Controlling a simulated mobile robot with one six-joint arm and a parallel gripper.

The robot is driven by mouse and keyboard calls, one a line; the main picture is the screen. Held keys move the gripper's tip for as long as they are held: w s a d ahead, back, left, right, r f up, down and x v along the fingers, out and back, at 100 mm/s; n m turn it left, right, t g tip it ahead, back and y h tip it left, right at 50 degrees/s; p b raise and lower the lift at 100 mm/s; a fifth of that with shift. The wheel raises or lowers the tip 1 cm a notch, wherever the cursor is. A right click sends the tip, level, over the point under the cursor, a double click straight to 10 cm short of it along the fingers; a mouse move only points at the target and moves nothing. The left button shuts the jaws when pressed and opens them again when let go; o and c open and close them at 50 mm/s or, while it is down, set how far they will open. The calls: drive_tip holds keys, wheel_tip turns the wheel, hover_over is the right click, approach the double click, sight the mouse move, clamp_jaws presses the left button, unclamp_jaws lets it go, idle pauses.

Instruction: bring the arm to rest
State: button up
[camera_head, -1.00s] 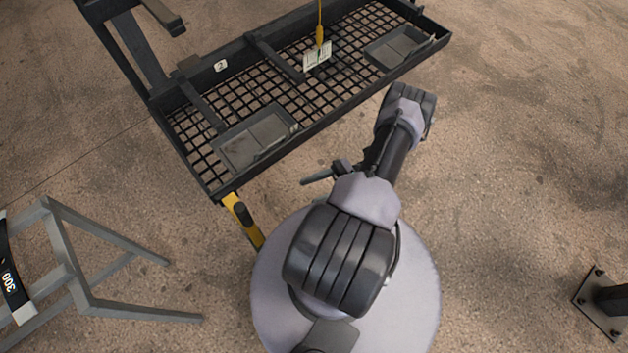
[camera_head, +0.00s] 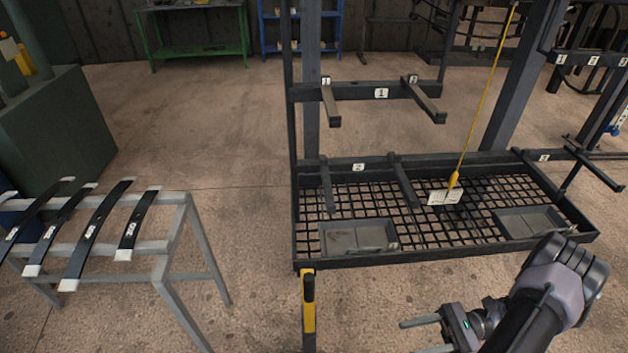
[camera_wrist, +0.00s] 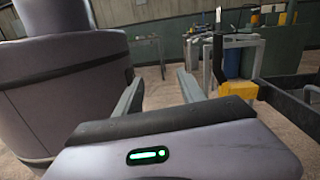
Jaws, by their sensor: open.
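My gripper (camera_head: 412,337) shows at the lower right of the head view. Its two fingers point left, apart, with nothing between them. My arm (camera_head: 550,290) is folded at the lower right corner, in front of the rack's near edge in the picture. In the wrist view, my gripper (camera_wrist: 160,84) has its two grey fingers spread with an empty gap between them. A green light glows on its housing.
A black rack (camera_head: 446,256) with a mesh shelf, two grey trays and numbered arms stands ahead. A yellow tool hangs at its front corner. A grey stand (camera_head: 170,248) bearing several dark leaf springs (camera_head: 95,230) is at left. Floor between them is clear.

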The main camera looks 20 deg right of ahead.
drive_tip(key=w+a+r+n+g+h, duration=0.4)
drive_tip(key=a+r+n+h, duration=0.15)
drive_tip(key=r, duration=0.35)
drive_tip(key=w+a+r+n+g+h, duration=0.35)
drive_tip(key=a+r+h, duration=0.2)
drive_tip(key=r, duration=0.35)
drive_tip(key=s+a+r+n+t+h, duration=0.3)
drive_tip(key=a+r+n+t+h, duration=0.2)
drive_tip(key=a+r+t, duration=0.4)
drive_tip(key=a+r+n, duration=0.1)
drive_tip(key=a, duration=0.2)
drive_tip(key=shift+a, duration=0.25)
drive_tip(key=shift+s+d, duration=0.1)
